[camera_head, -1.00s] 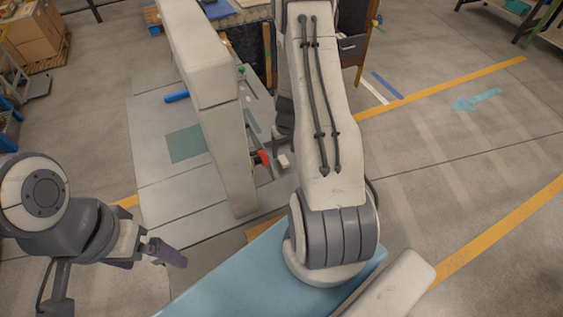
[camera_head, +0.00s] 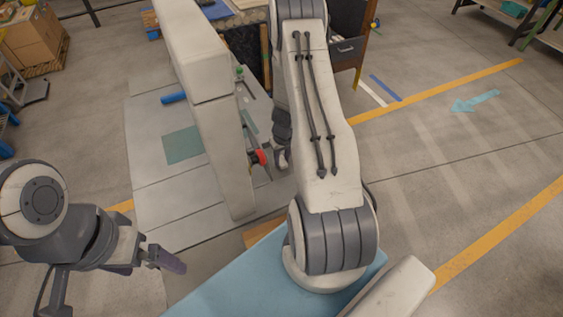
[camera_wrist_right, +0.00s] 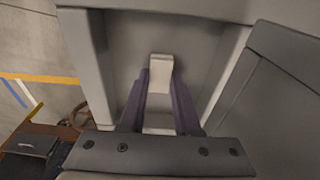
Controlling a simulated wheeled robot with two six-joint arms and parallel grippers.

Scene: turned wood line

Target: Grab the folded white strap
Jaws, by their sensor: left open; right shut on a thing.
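The folded white strap (camera_wrist_right: 160,68) shows in the right wrist view as a small pale block between the purple fingertips of my right gripper (camera_wrist_right: 161,80). The gripper is shut on it. A pale patch also shows lower between the fingers; I cannot tell whether it is the strap. In the head view the strap is not seen now, and my right arm hides most of the gripper over the grey worktable (camera_head: 165,200). My left gripper (camera_head: 165,258) is open and empty at the lower left, apart from the table.
On the worktable lie a blue cylinder (camera_head: 174,98), a green patch (camera_head: 184,145) and a red-ended tool (camera_head: 258,158) close to my right arm. A dark cabinet (camera_head: 347,48) stands behind. The floor to the right is open.

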